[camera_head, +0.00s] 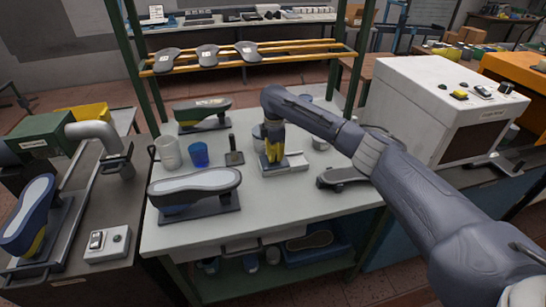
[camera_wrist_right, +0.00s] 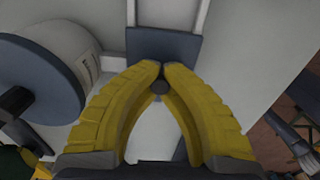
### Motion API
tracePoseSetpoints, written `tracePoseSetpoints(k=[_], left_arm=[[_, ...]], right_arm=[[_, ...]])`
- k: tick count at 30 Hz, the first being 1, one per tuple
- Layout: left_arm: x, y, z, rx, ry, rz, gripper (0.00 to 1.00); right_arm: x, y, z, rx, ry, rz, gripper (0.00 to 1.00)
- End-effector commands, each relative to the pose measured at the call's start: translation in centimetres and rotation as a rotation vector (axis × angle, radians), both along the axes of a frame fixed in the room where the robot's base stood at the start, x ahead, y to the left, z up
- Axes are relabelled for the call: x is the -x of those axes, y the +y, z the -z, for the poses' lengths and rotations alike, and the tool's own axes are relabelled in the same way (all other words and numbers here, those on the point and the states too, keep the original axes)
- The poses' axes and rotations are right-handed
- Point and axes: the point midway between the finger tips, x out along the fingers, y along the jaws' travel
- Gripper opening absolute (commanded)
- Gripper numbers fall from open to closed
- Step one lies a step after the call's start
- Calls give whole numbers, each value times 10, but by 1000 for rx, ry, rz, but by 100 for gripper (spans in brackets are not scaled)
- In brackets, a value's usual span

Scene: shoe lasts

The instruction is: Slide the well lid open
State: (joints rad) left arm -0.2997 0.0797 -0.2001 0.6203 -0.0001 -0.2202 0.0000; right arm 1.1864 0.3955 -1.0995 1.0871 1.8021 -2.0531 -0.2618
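The well unit (camera_head: 296,162) is a low pale block in the middle of the bench. My right gripper (camera_head: 271,163) points down over its left part and hides much of it. In the right wrist view a slate-blue plate, which looks like the well lid (camera_wrist_right: 163,45), lies between two white rails. A small dark round knob (camera_wrist_right: 159,87) shows between the yellow fingers. The fingertips of my right gripper (camera_wrist_right: 162,70) come together around this knob and look shut on it. A pale surface shows between the fingers below the knob. My left gripper is not in view.
A white pot with a slate-blue disc (camera_wrist_right: 42,80) stands close left in the wrist view. A shoe last on a stand (camera_head: 196,185), a blue cup (camera_head: 199,154), a pale mug (camera_head: 168,152) and a brush (camera_head: 234,156) occupy the bench's left. A dark tool (camera_head: 340,178) lies right.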

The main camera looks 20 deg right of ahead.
Motion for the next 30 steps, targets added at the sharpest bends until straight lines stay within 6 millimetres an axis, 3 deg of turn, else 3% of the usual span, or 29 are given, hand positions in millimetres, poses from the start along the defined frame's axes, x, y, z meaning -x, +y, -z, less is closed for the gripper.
tracePoseSetpoints(k=[6,12,22,30], left_arm=[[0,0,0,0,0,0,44],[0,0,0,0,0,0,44],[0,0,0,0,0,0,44],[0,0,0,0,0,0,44]], right_arm=[[1,-54,0,3,-1,7,0],[2,-82,-1,1,-2,5,0],[2,-87,-1,4,-3,4,0],[3,-86,-1,3,-1,4,32]])
